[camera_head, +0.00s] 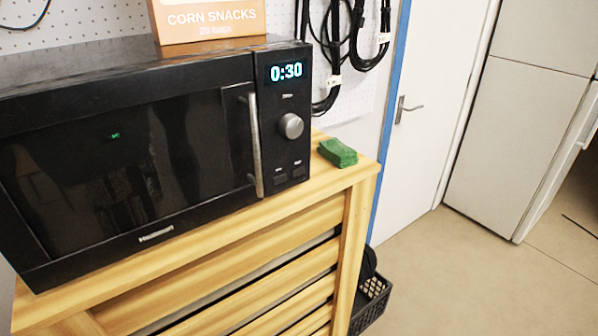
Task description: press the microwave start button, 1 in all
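The black microwave (130,165) stands on a wooden cabinet, its door closed. Its display (286,72) reads 0:30. Below the display is a round silver knob (290,126). Under the knob are two small dark buttons, a left one (280,180) and a right one (298,172); their labels are too small to read. A vertical silver handle (255,145) is left of the control panel. Neither of my grippers shows in the head view.
A corn snacks box (208,20) sits on the microwave. A green sponge-like block (338,152) lies on the wooden cabinet top (335,178) right of the microwave. Cables (335,45) hang on the pegboard behind. A black crate (371,303) is on the floor; open floor lies right.

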